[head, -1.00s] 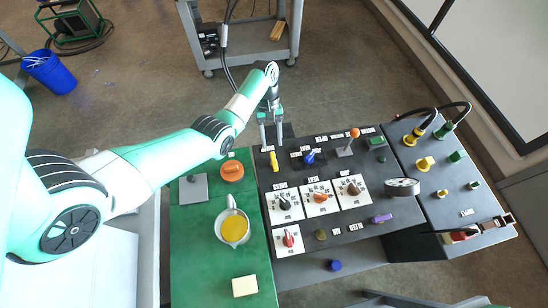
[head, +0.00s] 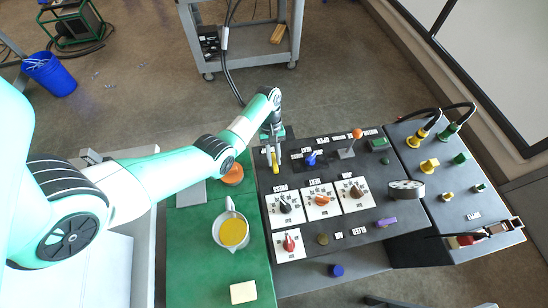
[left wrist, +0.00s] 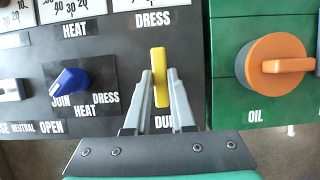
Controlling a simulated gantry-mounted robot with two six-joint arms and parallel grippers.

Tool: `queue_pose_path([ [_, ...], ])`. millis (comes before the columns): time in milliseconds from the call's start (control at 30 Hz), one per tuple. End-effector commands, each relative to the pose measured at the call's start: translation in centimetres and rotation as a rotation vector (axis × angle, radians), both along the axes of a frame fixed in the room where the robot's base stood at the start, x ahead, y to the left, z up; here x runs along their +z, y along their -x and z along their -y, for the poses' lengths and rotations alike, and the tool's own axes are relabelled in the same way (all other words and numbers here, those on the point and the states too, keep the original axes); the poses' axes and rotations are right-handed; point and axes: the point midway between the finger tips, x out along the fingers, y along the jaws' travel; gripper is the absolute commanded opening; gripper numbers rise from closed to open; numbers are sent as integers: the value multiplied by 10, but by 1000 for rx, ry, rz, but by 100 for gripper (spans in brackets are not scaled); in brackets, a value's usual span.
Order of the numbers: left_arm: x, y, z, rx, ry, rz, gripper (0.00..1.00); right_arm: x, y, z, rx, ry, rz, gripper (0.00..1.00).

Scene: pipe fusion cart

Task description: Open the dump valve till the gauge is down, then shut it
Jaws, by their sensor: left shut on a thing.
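The dump valve's yellow handle (head: 274,161) stands at the far left edge of the dark control panel (head: 330,268). In the left wrist view the yellow handle (left wrist: 158,62) points straight up and down the picture, above a partly hidden label reading "DU". My right gripper does not show.
A blue selector (head: 311,158) and an orange-knobbed lever (head: 356,134) stand right of the handle. An orange oil knob (head: 232,174) sits on the green top to the left, with a jug of yellow liquid (head: 234,232).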

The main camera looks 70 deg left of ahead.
Motion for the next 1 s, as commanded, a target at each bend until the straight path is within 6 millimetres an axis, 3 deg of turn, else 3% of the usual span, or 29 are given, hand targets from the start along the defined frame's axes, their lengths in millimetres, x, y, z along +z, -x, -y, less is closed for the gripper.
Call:
queue_pose_path([
  [467, 2, 0, 0, 30, 0, -1, 0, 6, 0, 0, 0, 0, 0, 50],
  [1000, 7, 4, 1, 403, 2, -3, 0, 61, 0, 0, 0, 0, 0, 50],
])
